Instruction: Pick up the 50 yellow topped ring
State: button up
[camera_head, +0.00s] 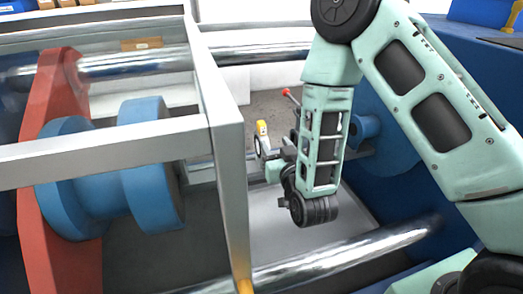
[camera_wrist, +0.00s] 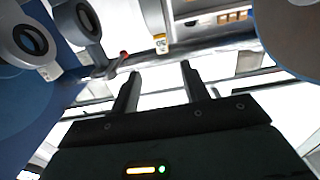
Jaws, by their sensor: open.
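A small ring piece with a yellow top (camera_head: 262,128) stands upright left of my forearm in the head view. Its round dark opening faces the camera below the yellow part. In the wrist view a small yellow-marked piece (camera_wrist: 161,44) shows beyond my fingertips; I cannot tell whether it is the same ring, and no number is clearly readable. My gripper (camera_wrist: 160,69) is open, with two dark fingers apart and nothing between them. The fingertips appear short of the yellow-marked piece. In the head view my gripper is partly hidden and its fingers are hard to make out.
A grey frame post (camera_head: 228,190) stands left of my arm. Shiny pipes (camera_head: 335,258) cross front and back. A blue flanged part (camera_head: 150,170) and a red plate (camera_head: 45,130) are at left. A red-tipped lever (camera_head: 290,95) is close to the ring; a red tip (camera_wrist: 124,55) shows in the wrist view.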

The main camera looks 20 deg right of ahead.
aim_at(263, 127)
jog(key=w, duration=0.6)
jog(key=shift+w+r, duration=0.1)
jog(key=shift+w, duration=0.1)
jog(key=shift+w+a+r+p, duration=0.15)
jog(key=shift+w+p, duration=0.35)
jog(key=shift+w, duration=2.15)
grip_shut()
